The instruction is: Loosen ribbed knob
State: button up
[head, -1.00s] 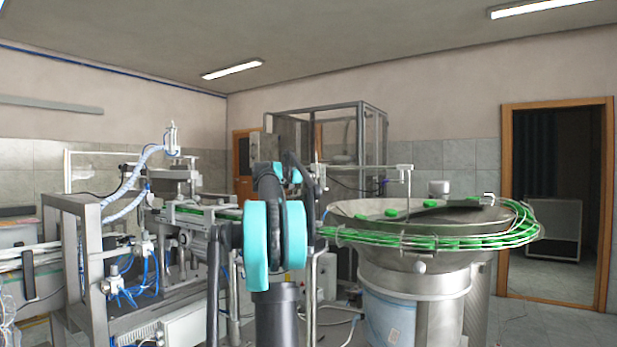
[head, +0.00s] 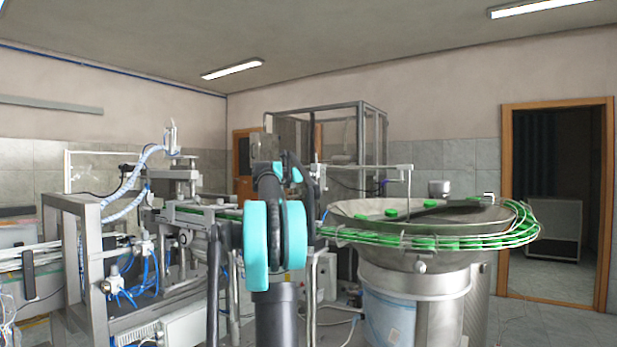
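My arm (head: 276,240) with teal joint covers rises in the middle of the head view, in front of the machine. My gripper cannot be made out; the arm links seem to hide it. No knob shows clear ribs at this size. A small round pale knob-like part (head: 420,267) sits on the outside of the feeder bowl (head: 380,254), right of my arm. A round dark-and-light part (head: 186,237) sits on the side of the conveyor frame, left of my arm. I cannot tell whether either is the ribbed knob. Parts directly behind my arm are hidden.
The metal bowl holds several green caps (head: 391,212), and a wire-railed track (head: 510,232) with green caps curves around its right side. A capping machine with a grey frame (head: 88,220) and blue hoses fills the left. Open floor (head: 540,322) and a doorway (head: 552,200) lie right.

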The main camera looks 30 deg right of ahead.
jog(key=o, duration=0.4)
jog(key=shift+c, duration=0.2)
jog(key=v, duration=1.2)
jog(key=shift+a, duration=0.1)
